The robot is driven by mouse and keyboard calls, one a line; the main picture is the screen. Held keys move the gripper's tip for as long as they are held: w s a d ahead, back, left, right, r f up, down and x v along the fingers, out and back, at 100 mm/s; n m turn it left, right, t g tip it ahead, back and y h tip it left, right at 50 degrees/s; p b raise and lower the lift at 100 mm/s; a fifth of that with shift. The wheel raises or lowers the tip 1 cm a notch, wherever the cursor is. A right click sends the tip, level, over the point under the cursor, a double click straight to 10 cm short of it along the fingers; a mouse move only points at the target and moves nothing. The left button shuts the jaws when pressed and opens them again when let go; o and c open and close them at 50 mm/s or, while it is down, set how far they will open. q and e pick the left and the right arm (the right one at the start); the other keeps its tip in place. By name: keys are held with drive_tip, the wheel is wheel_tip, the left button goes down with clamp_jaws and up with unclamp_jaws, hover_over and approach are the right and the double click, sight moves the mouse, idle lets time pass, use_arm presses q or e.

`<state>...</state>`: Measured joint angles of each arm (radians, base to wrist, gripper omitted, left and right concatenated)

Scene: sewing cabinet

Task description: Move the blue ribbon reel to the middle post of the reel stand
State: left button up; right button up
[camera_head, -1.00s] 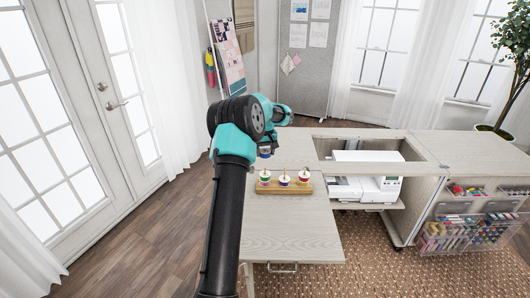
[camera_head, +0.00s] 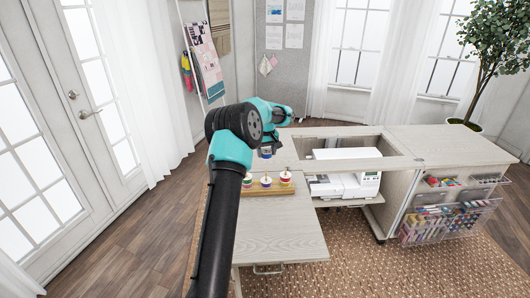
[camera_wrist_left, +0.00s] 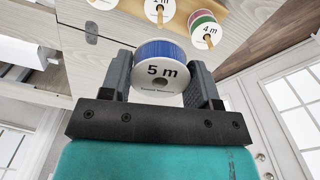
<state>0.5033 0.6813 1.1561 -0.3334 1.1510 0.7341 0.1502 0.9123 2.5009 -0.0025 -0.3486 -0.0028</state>
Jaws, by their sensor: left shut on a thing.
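The blue ribbon reel (camera_wrist_left: 160,52), labelled "5 m", is between the two fingers of my left gripper (camera_wrist_left: 161,78) in the left wrist view. The gripper is shut on it. In the head view the left gripper (camera_head: 265,152) hangs above the cabinet top, just beyond the reel stand (camera_head: 275,190). In the left wrist view the held reel is apart from the stand's reels. My right gripper is out of view.
The pale wooden cabinet leaf (camera_head: 280,235) is bare in front of the stand. A white sewing machine (camera_head: 345,183) sits in its well to the right. Clear bins of supplies (camera_head: 450,215) hang on the cabinet's right side.

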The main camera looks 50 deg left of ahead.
use_arm(q)
drive_tip(key=shift+f, duration=2.35)
drive_tip(key=shift+f, duration=2.3)
drive_tip(key=o, duration=1)
wheel_tip(320, 180, up, 17)
drive_tip(key=shift+r, duration=0.2)
